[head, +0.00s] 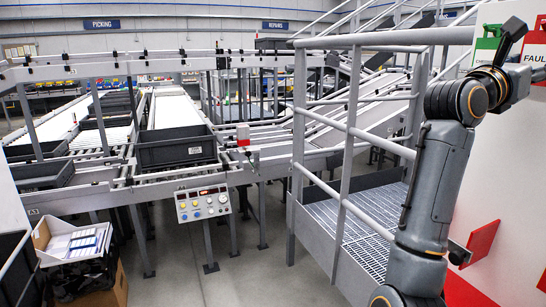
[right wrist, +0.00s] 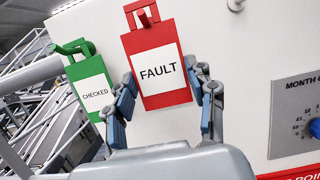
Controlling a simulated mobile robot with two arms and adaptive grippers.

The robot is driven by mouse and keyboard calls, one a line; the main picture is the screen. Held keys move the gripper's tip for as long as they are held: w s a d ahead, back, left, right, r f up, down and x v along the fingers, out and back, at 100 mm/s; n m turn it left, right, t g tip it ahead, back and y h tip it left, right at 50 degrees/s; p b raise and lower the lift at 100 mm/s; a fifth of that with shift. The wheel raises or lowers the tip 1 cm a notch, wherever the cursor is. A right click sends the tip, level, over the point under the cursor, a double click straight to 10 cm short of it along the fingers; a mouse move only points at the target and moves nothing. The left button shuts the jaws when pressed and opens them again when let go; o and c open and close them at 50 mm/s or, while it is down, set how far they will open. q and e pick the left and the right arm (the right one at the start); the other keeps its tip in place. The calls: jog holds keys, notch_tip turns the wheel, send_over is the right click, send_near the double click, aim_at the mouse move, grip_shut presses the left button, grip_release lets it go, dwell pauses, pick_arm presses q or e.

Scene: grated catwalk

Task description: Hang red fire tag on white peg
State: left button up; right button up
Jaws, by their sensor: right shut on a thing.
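A red tag with a white label reading FAULT (right wrist: 158,92) is upright in front of the white panel. My right gripper (right wrist: 161,78) is shut on its side edges, one finger at each side. A red peg (right wrist: 143,18) shows at the opening in the tag's top; I cannot tell whether the tag bears on it. In the head view the red tag (head: 540,38) is cut by the right edge, with my right arm in front. A pale round peg or knob (right wrist: 236,5) is partly cut off at the wrist view's top. My left gripper is not in view.
A green CHECKED tag (right wrist: 92,88) hangs on a green peg just left of the red tag. A dial plate (right wrist: 296,115) is at the right. A red plate (head: 480,243) is low on the panel. Grey railings (head: 352,125) border the catwalk grating (head: 350,222).

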jog(key=shift+s+a+r, duration=0.15)
jog(key=shift+a+r, duration=0.15)
jog(key=shift+r, duration=0.05)
jog(key=shift+s+a+r, duration=0.1)
jog(key=shift+s+a, duration=0.15)
jog(key=shift+a, duration=0.25)
jog(key=shift+s+a, duration=0.25)
jog(key=shift+a, duration=0.25)
jog(key=shift+a+b, duration=0.1)
jog(key=shift+b, duration=0.25)
jog(key=shift+a+f, duration=0.1)
jog(key=shift+f, duration=0.15)
jog(key=shift+s+a, duration=0.35)
jog(key=shift+a, duration=0.3)
jog(key=shift+a+r, duration=0.1)
